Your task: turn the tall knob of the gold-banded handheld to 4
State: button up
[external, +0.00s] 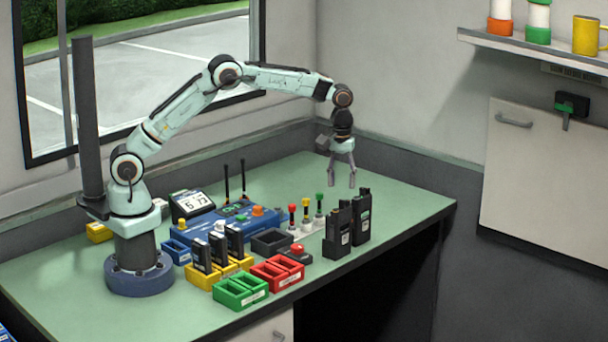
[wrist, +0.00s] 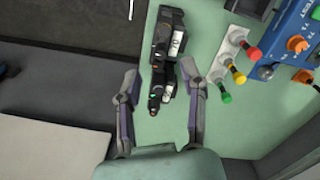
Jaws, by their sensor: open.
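Two black handhelds stand upright in a black holder near the right end of the bench: a front one (external: 338,230) and a back one (external: 362,216). In the wrist view the back one (wrist: 158,88) lies between my fingers, and the front one (wrist: 168,30) is beyond it. Small knobs on their tops are too small to tell apart or read. No gold band can be made out on either. Several more black handhelds (external: 217,247) stand in yellow cups. My gripper (external: 343,176) is open and empty, pointing down, above and behind the back handheld.
Levers with red, yellow and green knobs (external: 305,210) stand left of the holder. A blue console (external: 215,222) with antennas, a black tray (external: 272,241), red bins (external: 277,274) and green bins (external: 240,290) fill the middle. The bench's back right (external: 410,200) is clear.

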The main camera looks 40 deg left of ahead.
aim_at(342, 200)
notch_tip(342, 200, down, 5)
jog(key=shift+r, duration=0.1)
grip_shut()
jog(key=shift+m, duration=0.3)
jog(key=m, duration=1.1)
dwell(0.4)
dwell(0.4)
